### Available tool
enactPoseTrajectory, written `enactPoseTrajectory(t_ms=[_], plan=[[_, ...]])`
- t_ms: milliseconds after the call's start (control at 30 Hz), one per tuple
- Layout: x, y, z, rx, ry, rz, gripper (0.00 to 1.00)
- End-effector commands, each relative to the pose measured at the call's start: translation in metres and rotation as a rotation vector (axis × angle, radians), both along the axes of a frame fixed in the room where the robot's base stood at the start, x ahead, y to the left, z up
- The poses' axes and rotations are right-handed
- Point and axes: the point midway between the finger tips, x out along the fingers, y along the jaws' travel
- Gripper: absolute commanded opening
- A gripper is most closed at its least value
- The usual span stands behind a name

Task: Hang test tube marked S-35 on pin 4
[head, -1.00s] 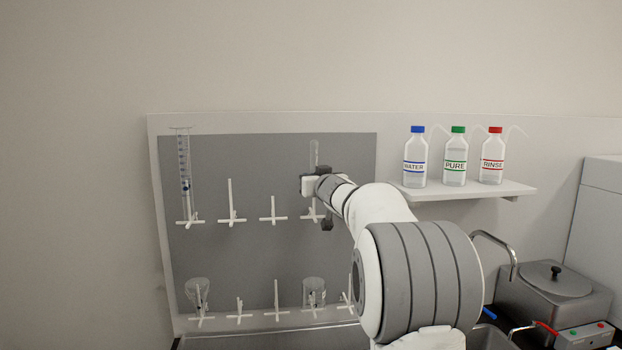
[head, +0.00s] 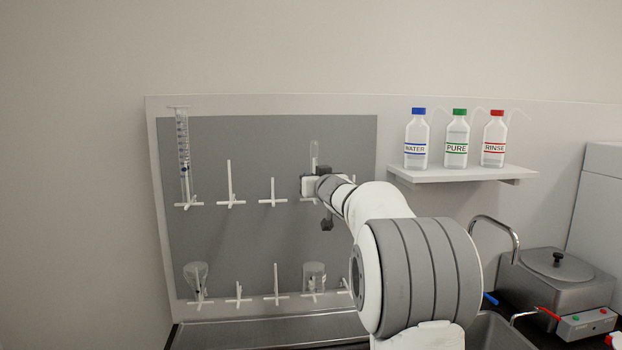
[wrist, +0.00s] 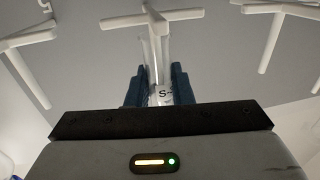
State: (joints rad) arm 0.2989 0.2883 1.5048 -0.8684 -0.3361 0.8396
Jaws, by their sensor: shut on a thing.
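A clear test tube (head: 314,153) stands upright in front of the grey pegboard (head: 245,160), its closed end up. My gripper (head: 310,186) is shut on it, in front of the fourth pin of the upper row. In the wrist view the blue fingers (wrist: 158,88) clasp the tube (wrist: 163,97), whose label reads "S-"; the remaining characters are hidden. A white cross-shaped pin (wrist: 152,17) lies directly in line with the tube. The tube appears to be around the pin's rod, but I cannot tell how far. A number "5" shows by the left pin (wrist: 30,38).
A graduated cylinder (head: 183,155) hangs on the upper left pin. Two empty upper pins (head: 230,190) lie between it and my gripper. Glassware (head: 196,275) hangs on lower pins.

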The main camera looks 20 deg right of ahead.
Motion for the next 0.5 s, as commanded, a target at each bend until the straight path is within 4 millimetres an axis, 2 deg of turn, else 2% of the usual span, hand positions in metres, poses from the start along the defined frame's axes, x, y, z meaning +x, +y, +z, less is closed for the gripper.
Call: enactPoseTrajectory(t_ms=[400,433,500], plan=[[0.0,0.0001,-0.0049,0.0,0.0,0.0,0.0],[0.0,0.0001,-0.0049,0.0,0.0,0.0,0.22],[0.0,0.0001,-0.0049,0.0,0.0,0.0,0.27]])
